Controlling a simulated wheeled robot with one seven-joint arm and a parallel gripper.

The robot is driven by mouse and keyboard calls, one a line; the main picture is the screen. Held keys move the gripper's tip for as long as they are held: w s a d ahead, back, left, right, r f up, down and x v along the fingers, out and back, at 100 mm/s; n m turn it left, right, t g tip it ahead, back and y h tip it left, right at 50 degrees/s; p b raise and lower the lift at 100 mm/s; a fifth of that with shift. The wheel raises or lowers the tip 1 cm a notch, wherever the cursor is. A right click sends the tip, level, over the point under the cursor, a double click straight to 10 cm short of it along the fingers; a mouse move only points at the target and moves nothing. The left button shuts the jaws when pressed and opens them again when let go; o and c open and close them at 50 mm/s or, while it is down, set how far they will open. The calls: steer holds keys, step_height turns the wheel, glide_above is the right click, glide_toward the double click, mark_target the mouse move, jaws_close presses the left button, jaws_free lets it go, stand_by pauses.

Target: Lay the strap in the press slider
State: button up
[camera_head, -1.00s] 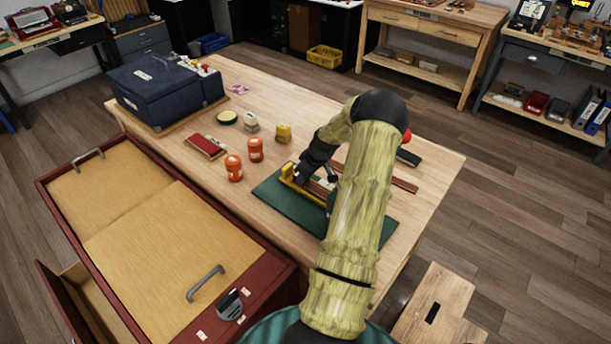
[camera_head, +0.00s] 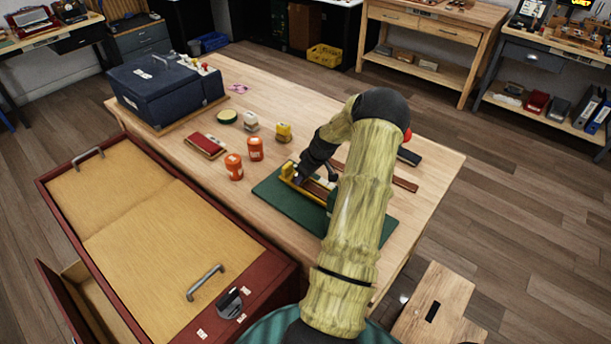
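The press (camera_head: 291,178), a yellow frame with a light strip inside, stands on the green mat (camera_head: 290,205) on the wooden table. My gripper (camera_head: 304,172) reaches down, dark, at the far left end of the press. Its fingertips are too small and dark to show whether they are open or shut. I cannot make out the slider clearly; my arm covers the right part of the press. A long brown strip (camera_head: 404,184) lies on the table right of my arm, partly hidden by it; I cannot tell whether it is the strap. No strap shows clearly in my gripper.
A dark blue case (camera_head: 165,92) fills the far left corner. A dark block (camera_head: 409,157) lies right of my arm.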

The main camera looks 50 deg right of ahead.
mark_target(316, 190)
steer(key=b+v, duration=0.1)
steer(key=v, duration=1)
steer(key=shift+a+r, duration=0.1)
steer(key=a+r+g, duration=0.1)
steer(key=a+r, duration=0.1)
steer(key=a, duration=1.4)
steer(key=a+r+g, duration=0.1)
steer(key=a+r, duration=0.2)
steer(key=a, duration=1.2)
steer(key=s+a+r+m, duration=0.1)
steer(key=s+a, duration=0.9)
steer(key=shift+a, duration=0.25)
